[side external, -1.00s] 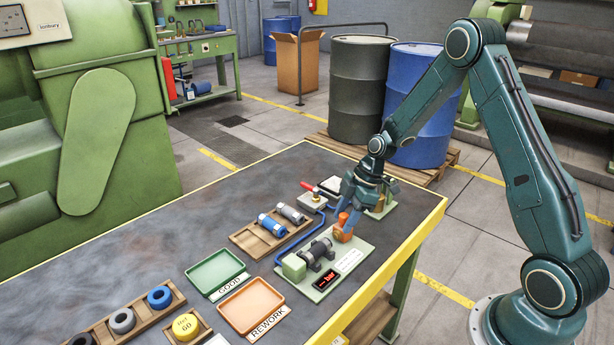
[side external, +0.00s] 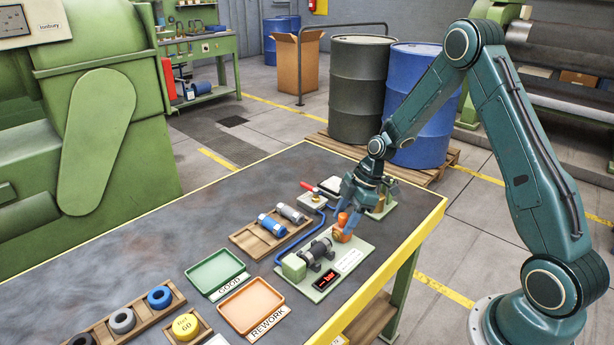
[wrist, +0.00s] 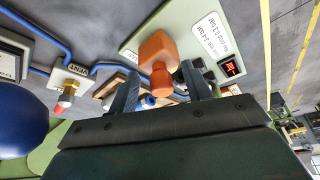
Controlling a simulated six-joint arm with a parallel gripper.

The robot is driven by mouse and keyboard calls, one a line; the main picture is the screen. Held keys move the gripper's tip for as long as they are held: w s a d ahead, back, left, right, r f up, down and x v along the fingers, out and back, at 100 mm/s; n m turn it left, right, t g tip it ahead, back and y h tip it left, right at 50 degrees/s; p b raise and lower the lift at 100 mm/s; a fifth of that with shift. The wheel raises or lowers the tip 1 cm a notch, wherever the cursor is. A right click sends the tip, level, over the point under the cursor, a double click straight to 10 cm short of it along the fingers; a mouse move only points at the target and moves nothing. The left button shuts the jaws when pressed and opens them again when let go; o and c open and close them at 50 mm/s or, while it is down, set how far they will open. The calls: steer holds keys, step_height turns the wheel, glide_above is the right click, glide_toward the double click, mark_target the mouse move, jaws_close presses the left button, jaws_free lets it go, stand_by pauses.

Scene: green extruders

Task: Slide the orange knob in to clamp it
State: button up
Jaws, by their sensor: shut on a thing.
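The orange knob (side external: 342,232) stands at the right end of the pale green test fixture (side external: 340,262). It also shows in the wrist view (wrist: 157,50), with its rounded end between my fingers. My gripper (side external: 346,212) reaches down to the knob and is shut on it; in the wrist view (wrist: 160,88) one finger is on each side. A dark grey cylindrical part (side external: 317,252) lies on the fixture between the green end block (side external: 294,266) and the knob. I cannot tell whether knob and part touch. A small red display (side external: 326,280) sits on the fixture's front.
A vent valve (side external: 312,201) with a red handle and blue hose stands behind the fixture. A wooden rack (side external: 257,242) holds a blue and a grey part. Green (side external: 193,279) and orange (side external: 231,312) trays lie left. The table's middle left is clear.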

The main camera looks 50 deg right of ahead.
mark_target(339, 231)
steer(key=shift+s+a+f, duration=0.1)
steer(key=shift+f, duration=0.2)
steer(key=shift+a, duration=1.15)
steer(key=shift+o, duration=0.8)
steer(key=shift+d, duration=0.1)
steer(key=shift+r, duration=2.4)
